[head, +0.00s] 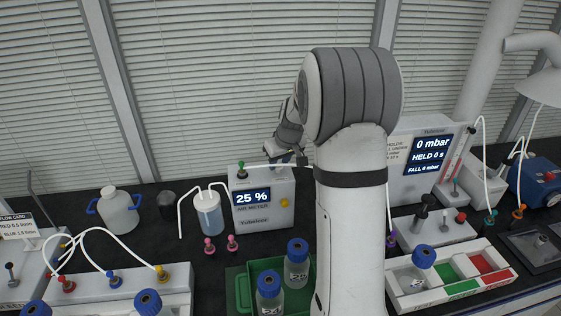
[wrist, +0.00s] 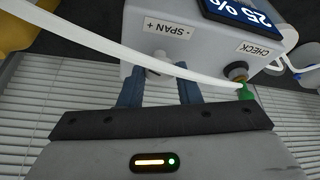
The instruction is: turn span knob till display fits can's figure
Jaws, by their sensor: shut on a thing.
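The meter (head: 263,210) is a pale box on the black bench in the head view, with its display (head: 252,197) reading 25 %. In the wrist view the display (wrist: 240,14) appears rotated and partly cut off. The span knob (wrist: 157,66) is a small pale knob below the SPAN label (wrist: 168,29). My gripper (wrist: 159,84) is shut on it, one dark blue finger on each side. In the head view my gripper (head: 292,150) is over the meter's top, partly hidden by my arm. I cannot identify the can or read its figure.
A white tube (wrist: 100,40) crosses close to the knob and leads to a green plug (wrist: 245,91) beside the CHECK label (wrist: 260,50). A yellow object (wrist: 18,30) fills a wrist view corner. A wash bottle (head: 208,213) and green crate (head: 243,290) stand near the meter.

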